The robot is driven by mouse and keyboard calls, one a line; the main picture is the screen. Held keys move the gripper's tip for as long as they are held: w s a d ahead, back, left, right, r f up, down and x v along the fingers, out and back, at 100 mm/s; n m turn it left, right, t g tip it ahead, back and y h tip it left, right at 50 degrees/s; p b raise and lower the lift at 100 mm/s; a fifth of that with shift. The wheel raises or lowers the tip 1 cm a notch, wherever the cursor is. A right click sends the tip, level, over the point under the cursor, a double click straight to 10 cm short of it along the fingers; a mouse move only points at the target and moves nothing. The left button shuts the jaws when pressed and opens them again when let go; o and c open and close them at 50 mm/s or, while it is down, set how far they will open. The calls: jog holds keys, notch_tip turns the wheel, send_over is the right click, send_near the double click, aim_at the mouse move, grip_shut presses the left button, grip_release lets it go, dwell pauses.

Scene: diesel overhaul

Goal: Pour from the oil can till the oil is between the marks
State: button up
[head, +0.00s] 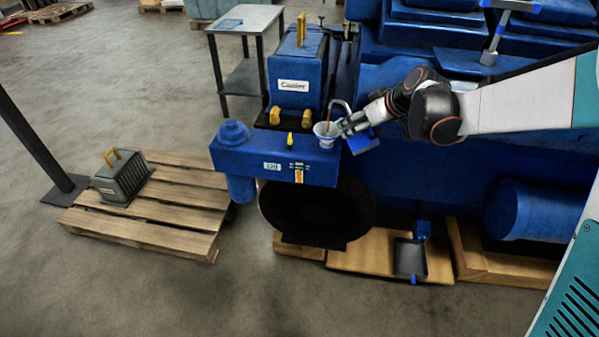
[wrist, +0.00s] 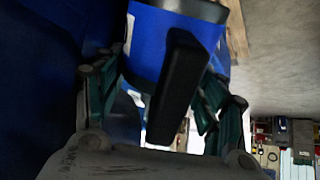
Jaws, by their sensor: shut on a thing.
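My gripper (head: 350,126) is shut on the oil can (head: 363,141), a blue can held tilted at the right end of the blue oil housing (head: 232,159). In the wrist view the blue can (wrist: 160,45) and its black handle (wrist: 178,85) sit between the green-sided fingers (wrist: 165,100). Its thin curved spout (head: 341,104) reaches over a pale funnel (head: 326,130) on the housing. A thin amber stream (head: 328,118) shows above the funnel. The oil gauge (head: 299,175) on the housing's front shows orange; its marks are too small to read the level against.
A blue unit labelled Cooler (head: 295,86) stands behind the housing. A yellow knob (head: 290,139) stands on the housing left of the funnel. The large blue engine (head: 430,175) fills the right. A pallet (head: 150,213) with a grey handled box (head: 123,178) lies at left on open floor.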

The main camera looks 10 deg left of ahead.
jog(key=shift+w+a+r+g+h+p, duration=0.25)
jog(key=shift+r+g+h+p, duration=0.1)
jog(key=shift+g+h+p, duration=0.4)
dwell(3.8)
jog(key=shift+w+a+g+h+p, duration=0.15)
jog(key=shift+w+g+h+p, duration=0.05)
jog(key=shift+g+h+p, duration=0.2)
dwell(3.0)
